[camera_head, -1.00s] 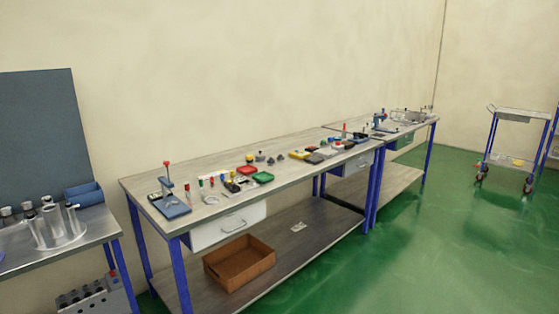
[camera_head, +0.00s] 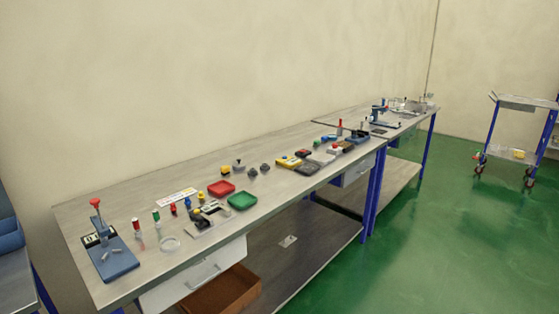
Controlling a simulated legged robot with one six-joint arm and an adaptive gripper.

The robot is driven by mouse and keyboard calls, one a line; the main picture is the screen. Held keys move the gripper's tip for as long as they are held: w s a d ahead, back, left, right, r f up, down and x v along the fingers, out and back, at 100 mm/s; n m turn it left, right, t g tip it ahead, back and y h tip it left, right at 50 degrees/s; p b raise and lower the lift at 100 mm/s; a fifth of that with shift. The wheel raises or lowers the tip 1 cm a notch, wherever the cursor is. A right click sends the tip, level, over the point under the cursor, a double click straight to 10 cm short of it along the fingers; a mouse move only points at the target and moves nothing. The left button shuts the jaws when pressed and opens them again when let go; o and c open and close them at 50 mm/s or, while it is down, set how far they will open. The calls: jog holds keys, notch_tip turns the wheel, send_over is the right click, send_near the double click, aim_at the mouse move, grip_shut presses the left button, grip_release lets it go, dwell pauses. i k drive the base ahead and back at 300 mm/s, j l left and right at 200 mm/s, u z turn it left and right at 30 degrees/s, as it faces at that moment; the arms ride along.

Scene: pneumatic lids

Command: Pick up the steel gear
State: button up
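Small dark grey pieces lie near the middle of the long workbench (camera_head: 130,195), behind the green tray (camera_head: 242,201). One dark piece (camera_head: 252,172) and another dark piece (camera_head: 265,168) sit side by side. A grey piece with a knob-like top (camera_head: 238,166) stands just behind them. They are too small to tell which, if any, is the steel gear. My gripper is not in view.
A red tray (camera_head: 221,188), a blue-based press (camera_head: 107,258) and several small coloured parts share the bench. A brown box (camera_head: 225,290) sits on its lower shelf. A second bench (camera_head: 405,122) adjoins behind. Green floor (camera_head: 440,240) is clear at right; a trolley (camera_head: 515,130) stands beyond.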

aim_at(264, 167)
jog(key=i+z, duration=0.25)
jog(key=i, duration=0.3)
jog(key=i+z, duration=0.25)
jog(key=i, duration=0.35)
jog(key=i+j+z, duration=0.25)
jog(key=i, duration=0.3)
jog(key=i+l, duration=0.1)
jog(key=i, duration=0.25)
jog(key=i+u, duration=0.1)
jog(key=i, duration=0.25)
jog(key=i+u, duration=0.15)
jog(key=u, duration=0.25)
jog(key=i+u, duration=0.2)
jog(key=u, duration=0.25)
jog(key=i+l+u, duration=0.1)
jog(key=u, duration=0.3)
jog(key=i+u, duration=0.25)
jog(key=u, duration=0.25)
jog(key=i+l+u, duration=0.15)
jog(key=u, duration=0.35)
jog(key=i+l, duration=0.05)
